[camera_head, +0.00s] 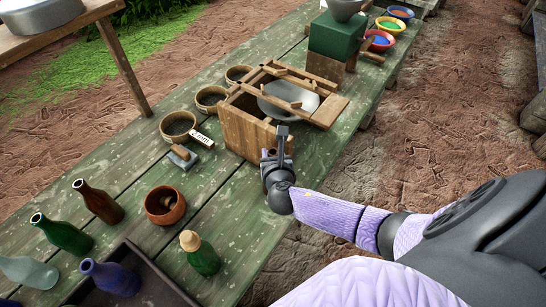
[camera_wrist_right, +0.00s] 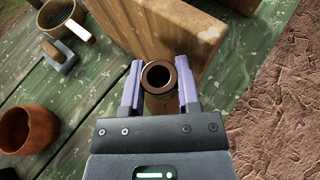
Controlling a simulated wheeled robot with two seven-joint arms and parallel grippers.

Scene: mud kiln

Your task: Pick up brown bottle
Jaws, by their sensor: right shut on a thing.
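My right gripper (camera_head: 282,138) is well to the right of that bottle, at the near side of the wooden box. In the right wrist view, my right gripper (camera_wrist_right: 158,88) is shut on a brown round-mouthed thing (camera_wrist_right: 157,69) with an open dark hole, which looks like a bottle neck. Its lower part is mostly hidden by the gripper, and the head view does not show it clearly. My left gripper is not in view.
The wooden box (camera_head: 248,130) stands close to my right gripper. A reddish-brown bowl (camera_head: 165,205), a green bottle with a tan top (camera_head: 200,254) and a dark tray (camera_head: 150,283) lie left of my right arm.

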